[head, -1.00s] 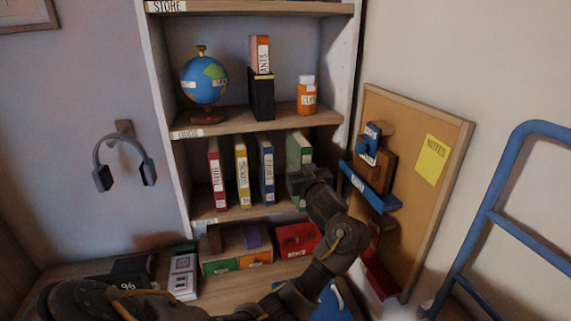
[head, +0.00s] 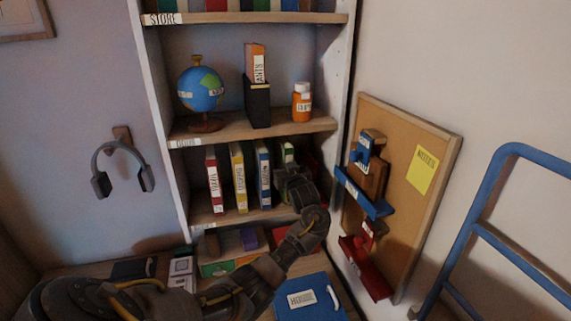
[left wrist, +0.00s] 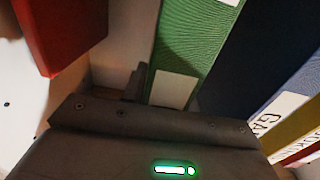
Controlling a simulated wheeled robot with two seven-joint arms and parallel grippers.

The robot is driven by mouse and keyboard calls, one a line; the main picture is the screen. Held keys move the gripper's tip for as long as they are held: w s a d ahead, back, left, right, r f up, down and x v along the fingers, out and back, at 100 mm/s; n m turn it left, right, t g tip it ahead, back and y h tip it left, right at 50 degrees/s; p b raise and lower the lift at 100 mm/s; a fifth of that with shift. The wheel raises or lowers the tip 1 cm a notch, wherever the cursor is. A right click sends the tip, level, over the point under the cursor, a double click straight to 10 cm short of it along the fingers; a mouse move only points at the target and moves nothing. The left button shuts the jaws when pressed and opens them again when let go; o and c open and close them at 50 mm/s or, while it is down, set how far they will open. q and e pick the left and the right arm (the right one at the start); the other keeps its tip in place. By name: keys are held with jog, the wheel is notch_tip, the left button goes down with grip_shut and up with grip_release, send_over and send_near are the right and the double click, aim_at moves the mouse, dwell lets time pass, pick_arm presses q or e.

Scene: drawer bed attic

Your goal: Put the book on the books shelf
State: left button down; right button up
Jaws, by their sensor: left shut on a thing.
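A green book (head: 287,152) stands upright in the book row of the shelf (head: 232,219), to the right of the blue book (head: 264,178). My left gripper (head: 291,175) is shut on it, in front of the shelf, and hides its lower part. In the left wrist view the green book (left wrist: 200,45) rises from the gripper (left wrist: 150,98), beside the dark blue book (left wrist: 262,60). A yellow book (head: 238,178) and a red book (head: 213,180) stand further left. My right gripper is not in view.
Above are a globe (head: 201,90), a black holder (head: 257,102) and an orange bottle (head: 302,102). A cork board (head: 400,220) with blue and red holders stands right. A blue ladder (head: 480,220) is at far right.

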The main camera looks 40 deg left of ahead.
pick_arm(q)
jog(key=shift+f, duration=0.3)
jog(key=c, duration=1.1)
grip_release()
jog(key=shift+r+b+v, duration=0.1)
jog(key=shift+b+v, duration=0.55)
jog(key=shift+v, duration=2.4)
jog(key=shift+r+b+v, duration=0.15)
jog(key=shift+b+v, duration=0.5)
jog(key=shift+v, duration=2.4)
